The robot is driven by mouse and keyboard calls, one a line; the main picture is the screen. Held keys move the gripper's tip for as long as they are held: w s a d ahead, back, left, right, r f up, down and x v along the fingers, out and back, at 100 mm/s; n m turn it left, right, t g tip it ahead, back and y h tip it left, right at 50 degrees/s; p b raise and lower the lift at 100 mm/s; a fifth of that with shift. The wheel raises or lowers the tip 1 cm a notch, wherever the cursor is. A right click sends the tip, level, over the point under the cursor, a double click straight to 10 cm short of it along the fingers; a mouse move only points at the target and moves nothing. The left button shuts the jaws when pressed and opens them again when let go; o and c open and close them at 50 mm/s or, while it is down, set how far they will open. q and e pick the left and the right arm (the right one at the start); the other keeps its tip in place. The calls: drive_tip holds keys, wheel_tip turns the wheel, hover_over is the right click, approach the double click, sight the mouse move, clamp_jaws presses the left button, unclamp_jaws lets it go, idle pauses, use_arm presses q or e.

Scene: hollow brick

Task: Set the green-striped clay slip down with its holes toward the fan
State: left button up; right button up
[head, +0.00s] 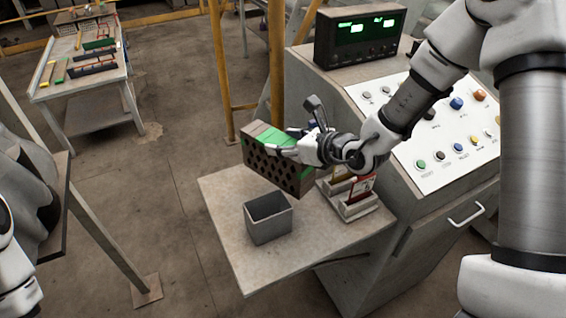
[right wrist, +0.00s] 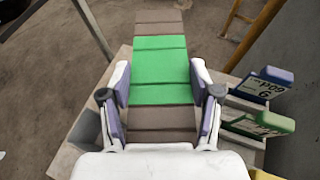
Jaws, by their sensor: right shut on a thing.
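The green-striped clay slip (head: 276,171) is a brown block with a green band and rows of dark holes. In the head view its holed face points toward the lower left front. My right gripper (head: 298,146) is shut on it from the right side. In the right wrist view the fingers (right wrist: 162,98) flank the slip (right wrist: 160,68), its green band between and beyond them. The slip is over the back part of the small table (head: 222,195); I cannot tell whether it touches. I cannot make out a fan. My left gripper is out of view.
A grey open box (head: 268,218) stands on the table in front of the slip. A holder with cards (head: 350,196) stands to its right, near the control console (head: 420,150). A side table (head: 80,65) with striped pieces is far left.

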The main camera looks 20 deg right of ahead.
sight(284, 165)
wheel_tip(284, 165, down, 7)
drive_tip(key=shift+r+p, duration=0.1)
drive_tip(key=shift+p, duration=0.55)
drive_tip(key=shift+w, duration=0.1)
drive_tip(key=shift+f, duration=0.25)
drive_tip(key=o, duration=1.3)
drive_tip(key=shift+s, duration=0.2)
